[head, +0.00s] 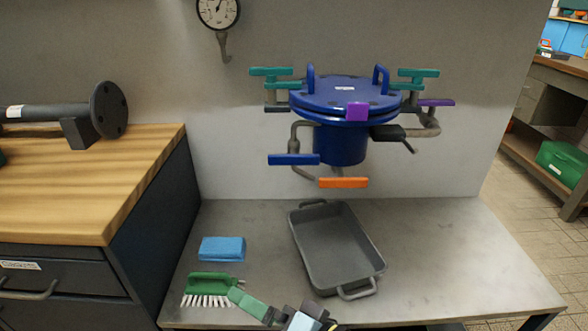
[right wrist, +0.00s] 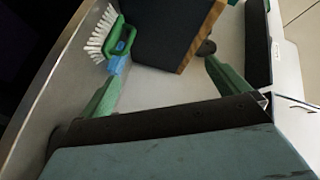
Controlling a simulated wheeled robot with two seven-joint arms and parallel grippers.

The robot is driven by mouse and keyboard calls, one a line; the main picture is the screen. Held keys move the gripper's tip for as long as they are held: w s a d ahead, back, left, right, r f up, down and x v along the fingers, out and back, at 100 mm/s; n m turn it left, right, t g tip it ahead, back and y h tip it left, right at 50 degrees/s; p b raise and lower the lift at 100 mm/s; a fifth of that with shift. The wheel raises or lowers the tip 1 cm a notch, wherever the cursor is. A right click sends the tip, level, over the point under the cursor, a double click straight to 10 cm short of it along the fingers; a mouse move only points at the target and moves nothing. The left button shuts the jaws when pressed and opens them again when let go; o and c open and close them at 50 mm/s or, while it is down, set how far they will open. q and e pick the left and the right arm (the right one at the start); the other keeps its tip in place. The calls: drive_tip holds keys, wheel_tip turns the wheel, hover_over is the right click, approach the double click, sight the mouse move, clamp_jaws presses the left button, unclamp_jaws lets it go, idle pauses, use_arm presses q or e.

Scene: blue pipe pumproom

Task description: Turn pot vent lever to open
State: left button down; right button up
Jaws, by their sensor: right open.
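The blue pot (head: 340,140) hangs at the wall above the steel bench in the head view. Around it are a teal lever (head: 270,72) at left, another teal lever (head: 418,73) and a purple lever (head: 436,102) at right, a blue lever (head: 293,160) at lower left and an orange lever (head: 343,183) below. Which one is the vent lever I cannot tell. My right gripper (right wrist: 160,68) is open and empty in the right wrist view. In the head view its green finger (head: 252,304) shows low over the bench, well below the pot. My left gripper is not visible.
A grey tray (head: 334,240) stands on the bench below the pot. A blue sponge (head: 222,249) and green brush (head: 209,287) lie left of it. A wood-topped cabinet (head: 90,185) bounds the left; a gauge (head: 217,12) is on the wall. The bench's right side is clear.

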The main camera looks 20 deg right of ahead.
sight(294, 162)
drive_tip(key=w+r+m+t+h, duration=0.35)
drive_tip(key=r+m+t, duration=0.65)
drive_tip(key=m, duration=0.6)
drive_tip(key=w+d+f+m+g+h, duration=0.1)
drive_tip(key=w+d+m+h, duration=0.1)
drive_tip(key=d+m+h, duration=0.5)
drive_tip(key=w+m+h, duration=0.1)
drive_tip(key=m+h, duration=0.5)
drive_tip(key=m, duration=0.5)
drive_tip(key=x, duration=1.2)
drive_tip(key=shift+w+f+b, duration=0.1)
drive_tip(key=shift+w+b, duration=0.2)
drive_tip(key=shift+b, duration=0.05)
drive_tip(key=shift+w+d, duration=0.15)
drive_tip(key=shift+w, duration=0.2)
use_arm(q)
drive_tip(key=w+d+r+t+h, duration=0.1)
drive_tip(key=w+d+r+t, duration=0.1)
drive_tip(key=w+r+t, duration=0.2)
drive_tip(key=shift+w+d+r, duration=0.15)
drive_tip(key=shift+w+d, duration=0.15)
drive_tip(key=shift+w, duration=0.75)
use_arm(e)
drive_tip(key=c, duration=0.7)
